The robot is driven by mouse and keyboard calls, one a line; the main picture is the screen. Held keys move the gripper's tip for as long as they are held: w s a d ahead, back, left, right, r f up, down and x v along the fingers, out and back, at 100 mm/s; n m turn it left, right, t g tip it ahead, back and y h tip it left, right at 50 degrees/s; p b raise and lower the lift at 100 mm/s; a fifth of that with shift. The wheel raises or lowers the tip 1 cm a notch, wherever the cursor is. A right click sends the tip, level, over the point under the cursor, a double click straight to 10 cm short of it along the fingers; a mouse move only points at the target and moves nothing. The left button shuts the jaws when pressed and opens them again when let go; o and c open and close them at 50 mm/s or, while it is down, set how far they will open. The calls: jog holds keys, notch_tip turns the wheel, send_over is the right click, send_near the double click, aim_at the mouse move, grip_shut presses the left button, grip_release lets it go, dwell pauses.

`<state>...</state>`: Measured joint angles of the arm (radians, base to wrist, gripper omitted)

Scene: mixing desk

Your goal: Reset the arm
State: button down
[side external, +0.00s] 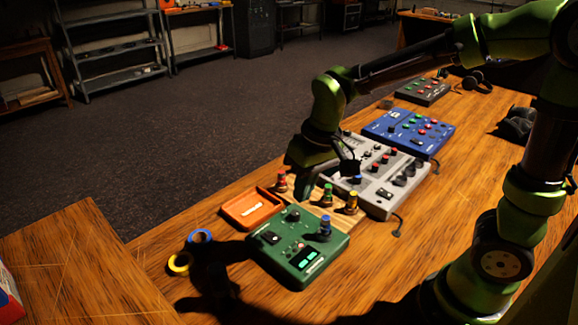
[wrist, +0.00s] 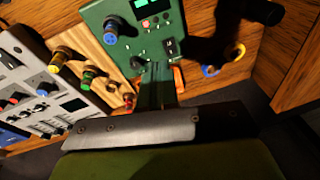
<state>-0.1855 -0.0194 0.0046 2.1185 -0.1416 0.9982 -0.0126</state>
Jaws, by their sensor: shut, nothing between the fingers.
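My gripper (side external: 302,186) hangs from my green arm above the desk, near the wooden strip and the orange tray. Its fingers are dark in the side view. In the wrist view my gripper (wrist: 157,68) is shut and empty, its fingers together over the near edge of the green device. The green device (side external: 300,262) has a blue knob (side external: 324,228) standing on it; the device also shows in the wrist view (wrist: 146,44). The wooden strip (wrist: 92,42) holds red, green and yellow knobs. The orange tray (side external: 251,209) holds a small white piece and is mostly hidden in the wrist view.
A grey mixer (side external: 385,196), a blue device (side external: 408,132) and a dark grey device (side external: 423,91) line the desk behind. Blue tape (side external: 200,236) and yellow tape (side external: 179,263) lie at the left edge. Headphones (side external: 476,80) lie far back. The front right desk is largely bare.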

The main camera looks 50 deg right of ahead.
jog(key=s+d+r+m+t, duration=0.2)
jog(key=s+d+r+t, duration=0.3)
jog(key=s+r, duration=0.2)
jog(key=s, duration=0.2)
jog(key=shift+s+r+y, duration=0.3)
jog(key=c, duration=1.8)
grip_release()
